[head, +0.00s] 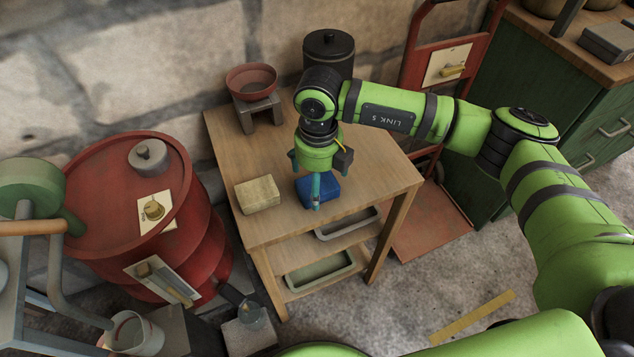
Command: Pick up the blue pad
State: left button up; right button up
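The blue pad (328,192) lies on the wooden table, near its front edge, with its middle partly hidden behind my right gripper. My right gripper (316,197) comes down over the pad from above. A narrow teal finger reaches down in front of the pad's near side. The far finger is hidden, so I cannot tell whether the gripper is open or shut on the pad. My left gripper is not in view.
A pale yellow block (257,194) lies just left of the pad on the wooden table (230,150). A red bowl (251,79) on a small stand and a dark lidded pot (328,50) stand behind. A red drum (95,190) stands left. The table's right part is clear.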

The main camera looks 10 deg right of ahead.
jog(key=shift+f, duration=1.15)
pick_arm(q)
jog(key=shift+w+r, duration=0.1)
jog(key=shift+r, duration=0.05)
pick_arm(e)
jog(key=c, duration=1.2)
jog(key=shift+o, duration=0.2)
jog(key=shift+r, duration=0.1)
jog(key=shift+w+a+r, duration=0.1)
jog(key=shift+r, duration=0.45)
notch_tip(320, 180, up, 3)
jog(key=shift+f+b, duration=0.2)
jog(key=shift+b, duration=0.2)
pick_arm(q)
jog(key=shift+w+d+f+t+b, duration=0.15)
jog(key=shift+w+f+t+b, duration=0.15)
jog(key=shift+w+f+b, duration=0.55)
pick_arm(e)
jog(key=s+d+r, duration=0.5)
jog(key=s+r, duration=0.2)
jog(key=s, duration=0.3)
jog(key=shift+s+d, duration=0.15)
jog(key=shift+d, duration=0.25)
